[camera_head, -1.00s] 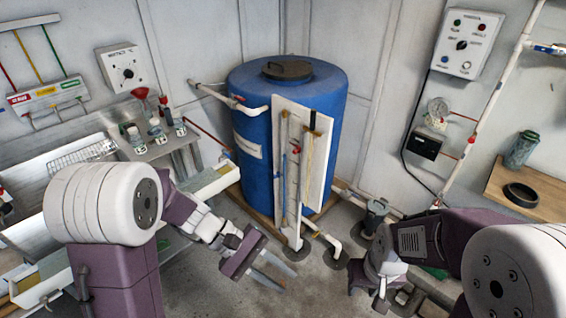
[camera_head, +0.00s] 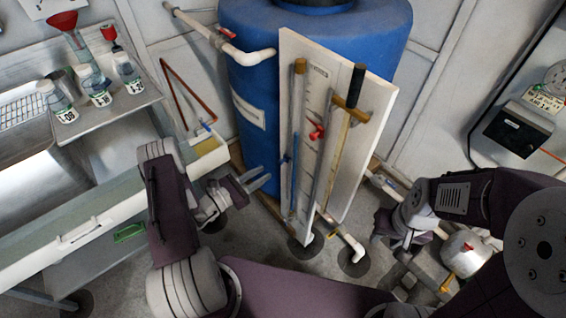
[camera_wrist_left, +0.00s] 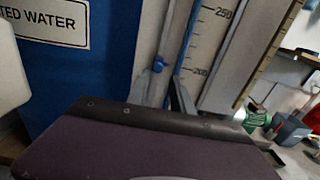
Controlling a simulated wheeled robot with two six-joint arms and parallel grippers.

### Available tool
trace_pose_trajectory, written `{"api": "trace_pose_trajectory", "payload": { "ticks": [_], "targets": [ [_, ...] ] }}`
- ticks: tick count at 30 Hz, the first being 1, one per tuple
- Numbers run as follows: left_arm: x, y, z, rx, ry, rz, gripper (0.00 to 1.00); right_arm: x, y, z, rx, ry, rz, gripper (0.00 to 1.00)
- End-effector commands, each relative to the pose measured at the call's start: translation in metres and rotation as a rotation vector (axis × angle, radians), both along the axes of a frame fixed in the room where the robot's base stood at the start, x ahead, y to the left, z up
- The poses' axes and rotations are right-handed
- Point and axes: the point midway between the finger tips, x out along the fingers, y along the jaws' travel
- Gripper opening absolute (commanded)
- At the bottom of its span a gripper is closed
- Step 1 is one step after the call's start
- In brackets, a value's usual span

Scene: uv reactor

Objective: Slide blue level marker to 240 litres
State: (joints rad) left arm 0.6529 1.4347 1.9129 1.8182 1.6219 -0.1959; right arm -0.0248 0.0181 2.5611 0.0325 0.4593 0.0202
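The blue level marker (camera_head: 286,158) sits low on a thin upright tube on the white gauge board (camera_head: 345,150). In the left wrist view the blue marker (camera_wrist_left: 158,64) is left of the printed scale (camera_wrist_left: 208,45), near the picture height of the 200 mark and below the 250 mark. My left gripper (camera_head: 263,178) is open and empty, left of and slightly below the marker, with its fingers pointing toward the board. Its purple body fills the bottom of the wrist view. My right gripper (camera_head: 392,245) is low at the right; its fingers are unclear.
The blue tank (camera_head: 245,85) stands behind the board. A red marker (camera_head: 317,132) and a wooden-handled rod (camera_head: 340,140) are also on the board. A white pipe (camera_head: 245,52) juts out at upper left. A long trough (camera_head: 90,225) and bottles are at left.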

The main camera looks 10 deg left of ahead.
Motion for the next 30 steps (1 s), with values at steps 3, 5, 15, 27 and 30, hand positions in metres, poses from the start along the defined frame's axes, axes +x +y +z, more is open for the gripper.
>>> {"api": "trace_pose_trajectory", "payload": {
  "ticks": [3, 5, 15, 27, 30],
  "targets": [
    [0.001, 0.003, -0.001, 0.002, -0.002, 0.006, 0.27, 0.000, 0.000, -0.001, 0.000, -0.001, 0.000, 0.36],
    [0.002, 0.001, 0.000, 0.002, -0.002, 0.003, 0.27, 0.000, 0.000, -0.001, 0.000, -0.001, 0.000, 0.36],
    [0.052, -0.039, -0.001, 0.005, -0.005, -0.001, 0.27, 0.001, 0.000, -0.014, 0.000, -0.001, 0.000, 0.36],
    [0.072, -0.054, 0.001, 0.003, -0.002, 0.003, 0.27, 0.001, 0.000, -0.017, 0.000, -0.001, 0.000, 0.36],
    [0.072, -0.054, 0.001, 0.003, -0.002, 0.003, 0.19, 0.001, 0.000, -0.017, 0.000, -0.001, 0.000, 0.36]
  ]
}}
